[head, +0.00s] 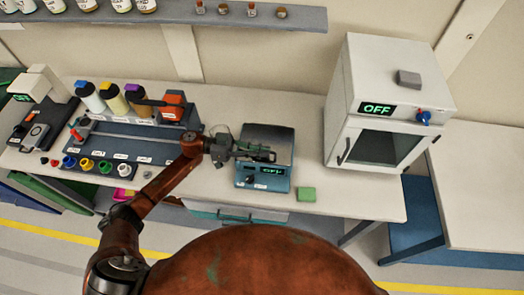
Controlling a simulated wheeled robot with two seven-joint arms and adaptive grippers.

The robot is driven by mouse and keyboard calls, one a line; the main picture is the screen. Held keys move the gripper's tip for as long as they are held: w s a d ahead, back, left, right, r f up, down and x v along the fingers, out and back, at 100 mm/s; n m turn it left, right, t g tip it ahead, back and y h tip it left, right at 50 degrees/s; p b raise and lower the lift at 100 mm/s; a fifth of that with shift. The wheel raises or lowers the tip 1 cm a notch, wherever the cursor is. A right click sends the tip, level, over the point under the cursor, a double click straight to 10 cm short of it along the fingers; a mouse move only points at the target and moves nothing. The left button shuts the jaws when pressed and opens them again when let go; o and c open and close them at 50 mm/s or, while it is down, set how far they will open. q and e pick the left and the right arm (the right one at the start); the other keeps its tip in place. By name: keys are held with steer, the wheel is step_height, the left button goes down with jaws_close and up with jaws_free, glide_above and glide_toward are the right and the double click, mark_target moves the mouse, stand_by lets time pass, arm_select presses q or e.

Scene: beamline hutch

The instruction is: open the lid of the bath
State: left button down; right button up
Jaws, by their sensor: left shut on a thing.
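The bath (263,184) is a small blue box with a green OFF display on its front, standing on the bench. Its grey lid (268,133) lies over the top and looks closed. My left gripper (268,155) reaches in from the left, low over the front part of the lid. It is shut on the lid's handle, which the fingers mostly hide. My right gripper is not in view.
A white oven (385,110) with an OFF display stands to the right. A green block (306,194) lies near the bench's front edge. A rack with several bottles (112,98) and coloured caps stands to the left. A shelf (240,16) runs above.

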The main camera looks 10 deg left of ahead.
arm_select(q)
steer(key=shift+w+r+n+p, duration=0.1)
steer(key=shift+r+n+p, duration=0.3)
steer(key=shift+p, duration=0.3)
steer(key=r+n+p, duration=0.1)
steer(key=p, duration=0.1)
steer(key=w+r+n+p, duration=0.1)
steer(key=r+p, duration=0.1)
steer(key=w+r+n+p, duration=0.1)
steer(key=r+p, duration=0.1)
steer(key=p, duration=0.1)
steer(key=shift+w+n, duration=0.25)
steer(key=shift+n, duration=0.05)
steer(key=shift+w+r+n+p, duration=0.95)
steer(key=shift+w+n+p, duration=0.25)
steer(key=shift+n, duration=0.2)
